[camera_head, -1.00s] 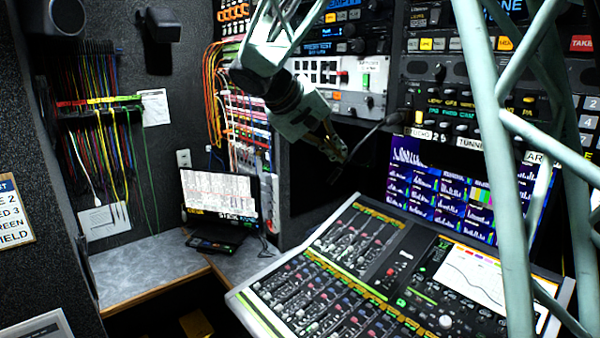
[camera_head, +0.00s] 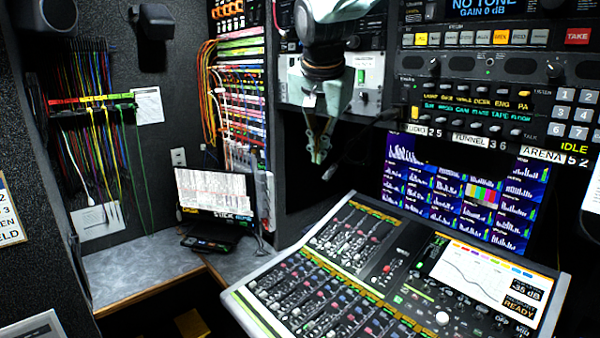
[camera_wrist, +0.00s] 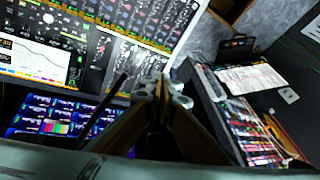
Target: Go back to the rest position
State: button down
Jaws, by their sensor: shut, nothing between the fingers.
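My gripper (camera_head: 317,156) hangs pointing down at the upper middle of the head view, in front of the equipment rack and above the far edge of the mixing console. Its fingers are together and hold nothing. In the wrist view the gripper (camera_wrist: 163,88) shows from behind, its tips over the gap between the console and the side desk. No object is touched by it as far as I can see.
The mixing console (camera_head: 330,262) fills the lower middle, with a meter screen (camera_head: 450,200) behind it. A rack panel (camera_head: 470,110) stands at right. A laptop (camera_head: 215,195) sits on the grey side desk (camera_head: 135,270). Cables (camera_head: 95,120) hang on the left wall.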

jog(key=shift+s+d+r+m+t+y, duration=0.15)
jog(key=shift+s+d+r+m+y, duration=0.15)
jog(key=shift+s+r, duration=0.35)
jog(key=shift+s+d+r+m+t+y, duration=0.15)
jog(key=shift+s+d+r+m+y, duration=0.1)
jog(key=shift+s+r+m, duration=0.25)
jog(key=s+d+n, duration=0.1)
jog(key=s+d, duration=0.3)
jog(key=s, duration=0.5)
jog(key=s+d+n, duration=0.1)
jog(key=s+d, duration=0.3)
jog(key=s, duration=0.5)
jog(key=s+d+f+n, duration=0.2)
jog(key=s+f, duration=0.1)
jog(key=s, duration=0.7)
jog(key=s+d+f+n+g, duration=0.1)
jog(key=s+f, duration=0.3)
jog(key=s, duration=0.6)
jog(key=s+d+f+n+g, duration=0.1)
jog(key=s+d+f, duration=0.3)
jog(key=s, duration=0.6)
jog(key=shift+s+f+n+h, duration=0.2)
jog(key=shift+n+h, duration=0.25)
jog(key=shift+n, duration=0.35)
jog(key=shift+w, duration=0.1)
